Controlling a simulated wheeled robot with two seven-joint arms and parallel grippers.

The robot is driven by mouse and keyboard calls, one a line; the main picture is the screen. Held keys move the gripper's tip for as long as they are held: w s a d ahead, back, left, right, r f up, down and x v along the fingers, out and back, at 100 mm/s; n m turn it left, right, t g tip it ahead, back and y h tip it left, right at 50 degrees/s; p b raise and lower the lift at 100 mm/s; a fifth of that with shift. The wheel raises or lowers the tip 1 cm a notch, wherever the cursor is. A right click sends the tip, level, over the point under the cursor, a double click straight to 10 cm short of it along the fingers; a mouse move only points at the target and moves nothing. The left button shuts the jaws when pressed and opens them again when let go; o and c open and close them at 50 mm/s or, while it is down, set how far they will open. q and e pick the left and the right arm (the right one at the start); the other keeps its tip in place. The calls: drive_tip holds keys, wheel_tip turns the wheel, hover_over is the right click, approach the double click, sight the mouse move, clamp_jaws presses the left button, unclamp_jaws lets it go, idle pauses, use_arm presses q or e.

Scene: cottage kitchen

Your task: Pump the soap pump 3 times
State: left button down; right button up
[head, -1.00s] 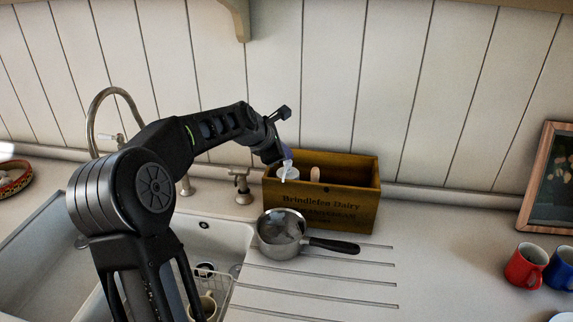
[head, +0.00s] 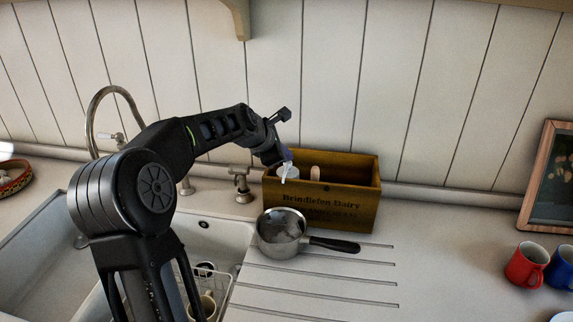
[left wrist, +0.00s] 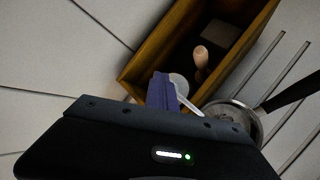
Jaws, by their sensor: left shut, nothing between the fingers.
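The soap pump (head: 291,172) stands in the left end of the wooden crate, and its white head and spout show above the crate's front wall. In the left wrist view its white top and spout (left wrist: 184,96) are partly hidden by my purple fingers. My left gripper (head: 286,156) is shut and empty, pointing down right at the pump head. In the left wrist view the gripper (left wrist: 161,92) overlaps the pump top; it looks in contact, but a small gap cannot be ruled out. My right gripper is in neither view.
The wooden crate (head: 333,207) also holds a wooden-handled item (head: 315,173). A metal saucepan (head: 280,243) sits before it, handle to the right. The sink (head: 215,243) and taps lie left. Red (head: 525,266) and blue (head: 560,268) mugs stand far right; the counter between is clear.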

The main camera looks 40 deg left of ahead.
sight(286, 164)
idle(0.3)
use_arm(q)
drive_tip(key=shift+r+p, duration=0.4)
drive_tip(key=shift+p, duration=0.1)
drive_tip(key=shift+r+p, duration=0.9)
drive_tip(key=shift+r, duration=2.1)
